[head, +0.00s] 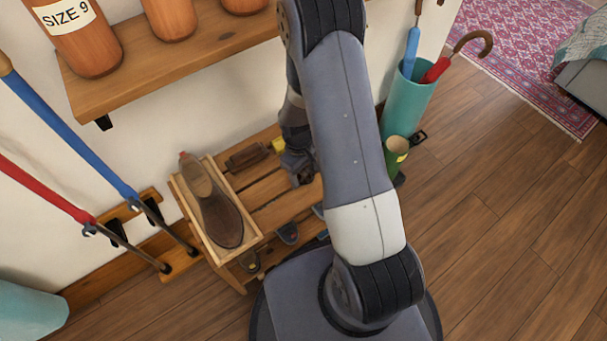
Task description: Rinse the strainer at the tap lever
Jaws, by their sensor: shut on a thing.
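No strainer and no tap lever can be made out in the head view. My gripper (303,178) is low over the slatted wooden bench, mostly hidden by my own arm. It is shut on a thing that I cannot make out. A small yellow thing (278,145) shows just left of my wrist; I cannot tell whether it touches it.
A teal umbrella stand (407,105) and green cup (396,153) stand right. Floor at right is clear.

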